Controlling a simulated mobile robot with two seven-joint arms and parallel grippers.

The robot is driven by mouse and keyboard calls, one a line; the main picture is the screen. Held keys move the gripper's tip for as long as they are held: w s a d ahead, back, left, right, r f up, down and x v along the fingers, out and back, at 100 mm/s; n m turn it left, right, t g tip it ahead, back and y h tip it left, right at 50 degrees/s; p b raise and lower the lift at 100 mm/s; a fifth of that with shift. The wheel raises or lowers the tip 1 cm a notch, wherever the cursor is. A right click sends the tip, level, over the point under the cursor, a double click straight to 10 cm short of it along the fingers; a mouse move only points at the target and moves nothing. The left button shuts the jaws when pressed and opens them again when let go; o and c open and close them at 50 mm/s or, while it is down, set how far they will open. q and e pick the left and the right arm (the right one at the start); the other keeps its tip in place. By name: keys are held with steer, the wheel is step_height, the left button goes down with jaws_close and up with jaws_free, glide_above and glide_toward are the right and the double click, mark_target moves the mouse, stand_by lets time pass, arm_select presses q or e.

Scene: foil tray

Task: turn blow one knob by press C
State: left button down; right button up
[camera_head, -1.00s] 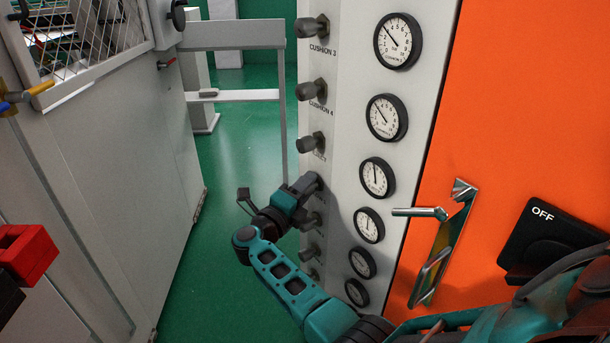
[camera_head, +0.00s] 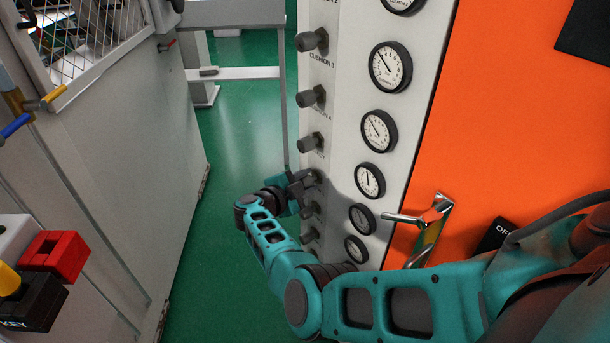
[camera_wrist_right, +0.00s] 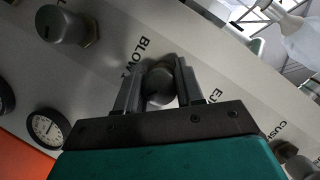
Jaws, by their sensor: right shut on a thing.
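The blow one knob (camera_wrist_right: 160,86) is a dark grey round knob on the pale control panel (camera_wrist_right: 100,70). The label "BLOW 1" is partly readable beside it in the right wrist view. My right gripper (camera_wrist_right: 157,90) is shut on this knob, one finger on each side. In the head view my right gripper (camera_head: 306,182) reaches the panel's knob column, below the eject knob (camera_head: 310,142); it and the arm partly hide the knob there. My left gripper is not in view.
Other knobs sit above and below, such as the cushion 4 knob (camera_head: 311,97). Round gauges (camera_head: 370,180) line the panel. A metal handle (camera_head: 418,218) projects from the orange door (camera_head: 520,110). A red block (camera_head: 55,257) is at left. Green floor (camera_head: 235,190) lies between machines.

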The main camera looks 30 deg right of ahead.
steer(key=shift+n+g+y, duration=0.3)
steer(key=shift+n+g, duration=0.4)
steer(key=shift+n, duration=0.4)
steer(key=shift+f+n+g, duration=0.15)
steer(key=shift+n+g, duration=0.45)
steer(key=shift+n, duration=0.3)
steer(key=shift+f+n+g+b, duration=0.15)
steer(key=shift+n+g+b, duration=0.55)
steer(key=shift+n+b, duration=0.25)
steer(key=n+g+b, duration=0.1)
steer(key=n+b, duration=0.1)
steer(key=shift+s+b, duration=0.1)
steer(key=shift+b, duration=0.3)
steer(key=shift+n+g+b, duration=0.45)
steer(key=shift+g+b, duration=0.05)
steer(key=shift+b, duration=0.15)
steer(key=shift+r, duration=0.2)
steer(key=shift+d, duration=0.1)
steer(key=shift+r, duration=0.1)
